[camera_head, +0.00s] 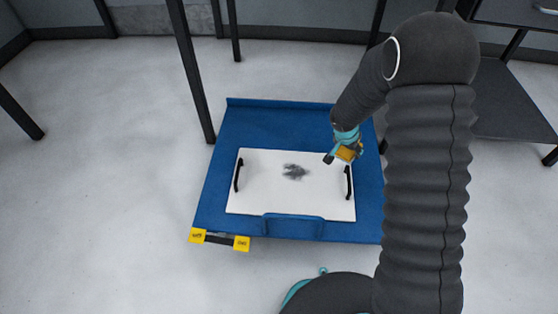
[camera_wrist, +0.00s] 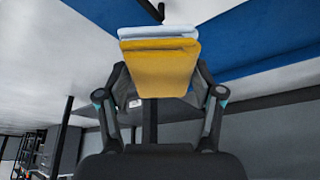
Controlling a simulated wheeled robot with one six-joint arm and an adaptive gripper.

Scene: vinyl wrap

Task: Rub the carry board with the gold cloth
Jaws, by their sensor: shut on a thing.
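The carry board (camera_head: 262,195) is a white panel with a black handle at its left end and another at its right. A dark grey smudge (camera_head: 295,171) marks its upper middle. My gripper (camera_head: 345,155) is over the board's right part, near the right handle. It is shut on the folded gold cloth (camera_head: 347,153). In the wrist view the gold cloth (camera_wrist: 162,70) sits between the fingers, with a pale blue-white layer along its far edge. I cannot tell whether the cloth touches the board.
The board lies on a blue platform (camera_head: 265,118) with a raised blue bar (camera_head: 292,226) at its front. The pale floor (camera_head: 110,180) at the left is clear.

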